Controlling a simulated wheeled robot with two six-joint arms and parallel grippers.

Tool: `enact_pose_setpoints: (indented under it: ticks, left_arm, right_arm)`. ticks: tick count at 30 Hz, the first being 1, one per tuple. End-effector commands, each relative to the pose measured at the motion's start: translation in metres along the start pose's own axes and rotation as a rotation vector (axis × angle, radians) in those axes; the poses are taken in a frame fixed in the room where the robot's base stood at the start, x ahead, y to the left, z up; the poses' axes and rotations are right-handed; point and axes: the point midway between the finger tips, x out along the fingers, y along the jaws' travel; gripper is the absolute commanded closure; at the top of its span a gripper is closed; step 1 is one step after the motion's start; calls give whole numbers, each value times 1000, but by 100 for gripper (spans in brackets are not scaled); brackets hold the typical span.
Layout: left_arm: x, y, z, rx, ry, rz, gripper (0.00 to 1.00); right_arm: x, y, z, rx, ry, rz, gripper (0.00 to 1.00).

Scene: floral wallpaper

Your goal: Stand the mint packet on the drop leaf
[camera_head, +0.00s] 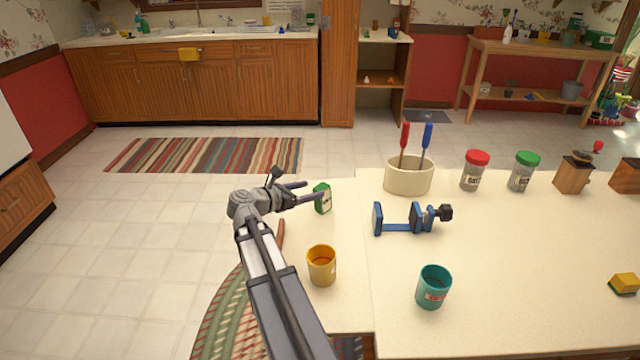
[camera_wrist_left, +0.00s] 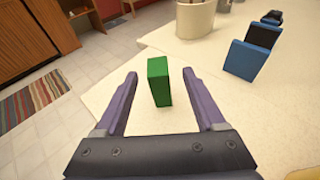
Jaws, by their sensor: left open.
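The mint packet (camera_head: 323,200) is a small green box with a pale label. It stands upright on the drop leaf (camera_head: 345,240), the cream left section of the table, near its far left edge. My left gripper (camera_head: 311,191) is open at the packet's left side. In the left wrist view the packet (camera_wrist_left: 158,82) shows between and slightly beyond the two spread fingers (camera_wrist_left: 160,80), with a gap on both sides. The packet's foot appears to rest on the leaf. My right gripper is not in view.
A yellow mug (camera_head: 322,266) stands on the leaf near my left arm. A blue clamp (camera_head: 400,220), a cream crock (camera_head: 408,178) with red- and blue-handled tools, and a teal mug (camera_head: 433,287) are to the right. Jars (camera_head: 474,172) stand farther right. The leaf between packet and mug is clear.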

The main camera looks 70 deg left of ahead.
Motion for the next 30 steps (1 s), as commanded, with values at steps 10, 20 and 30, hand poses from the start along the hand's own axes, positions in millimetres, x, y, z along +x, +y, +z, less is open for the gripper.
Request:
enact_pose_setpoints:
  ticks: [10, 20, 30]
  left_arm:
    - [-22, 0, 0, 1, 0, -1, 28]
    - [-22, 0, 0, 1, 0, -1, 28]
    - [-30, 0, 25, 0, 0, 0, 28]
  right_arm:
    - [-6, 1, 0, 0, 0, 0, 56]
    - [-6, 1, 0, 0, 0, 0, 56]
    - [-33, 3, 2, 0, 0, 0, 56]
